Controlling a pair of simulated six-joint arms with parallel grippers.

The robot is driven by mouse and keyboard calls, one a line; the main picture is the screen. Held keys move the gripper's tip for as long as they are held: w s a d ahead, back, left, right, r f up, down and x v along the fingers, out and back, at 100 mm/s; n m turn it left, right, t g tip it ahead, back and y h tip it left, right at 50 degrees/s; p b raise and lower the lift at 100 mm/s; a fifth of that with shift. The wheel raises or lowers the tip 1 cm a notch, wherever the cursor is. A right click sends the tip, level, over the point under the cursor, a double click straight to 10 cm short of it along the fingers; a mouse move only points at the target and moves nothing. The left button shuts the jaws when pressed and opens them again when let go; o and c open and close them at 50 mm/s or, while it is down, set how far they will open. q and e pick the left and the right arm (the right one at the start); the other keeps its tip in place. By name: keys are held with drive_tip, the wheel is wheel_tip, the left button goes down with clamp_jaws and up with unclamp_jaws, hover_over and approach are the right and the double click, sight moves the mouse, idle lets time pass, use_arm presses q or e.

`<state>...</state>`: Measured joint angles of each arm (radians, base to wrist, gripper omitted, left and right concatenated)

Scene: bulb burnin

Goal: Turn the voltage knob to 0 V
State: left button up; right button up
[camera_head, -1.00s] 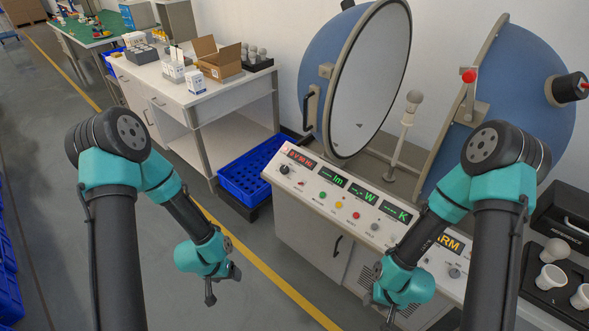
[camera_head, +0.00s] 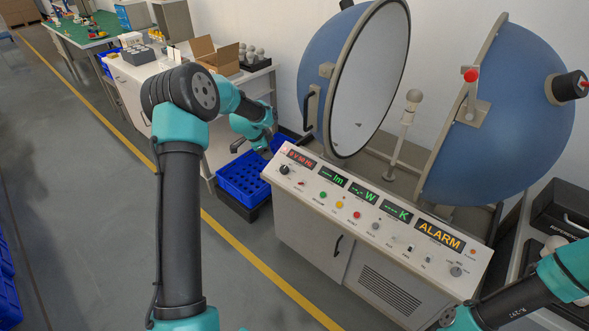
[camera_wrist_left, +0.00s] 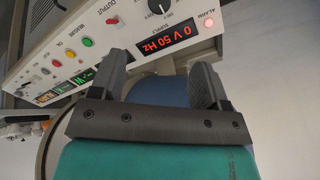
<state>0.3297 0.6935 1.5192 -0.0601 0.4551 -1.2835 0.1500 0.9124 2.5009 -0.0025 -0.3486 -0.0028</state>
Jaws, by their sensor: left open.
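The voltage knob (camera_head: 284,169) is a dark round knob at the left end of the white control panel (camera_head: 318,194). In the left wrist view the knob (camera_wrist_left: 160,5) is cut by the top edge. My left gripper (camera_head: 269,147) is just left of the panel's left end, apart from the knob. In the wrist view its two fingers (camera_wrist_left: 157,70) are spread with nothing between them. My right arm is at the lower right; its gripper is out of frame.
The blue sphere's open halves (camera_head: 340,75) stand behind the panel, with a bulb (camera_head: 414,96) on a post between. Coloured buttons and an orange ALARM display (camera_head: 439,236) sit further right.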

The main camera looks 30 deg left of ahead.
sight(283, 169)
use_arm(q)
drive_tip(key=shift+f, duration=0.15)
drive_tip(key=x, duration=1.7)
drive_tip(key=shift+d+f, duration=0.1)
drive_tip(key=shift+f, duration=0.05)
drive_tip(key=c, duration=0.9)
drive_tip(key=shift+s, duration=0.1)
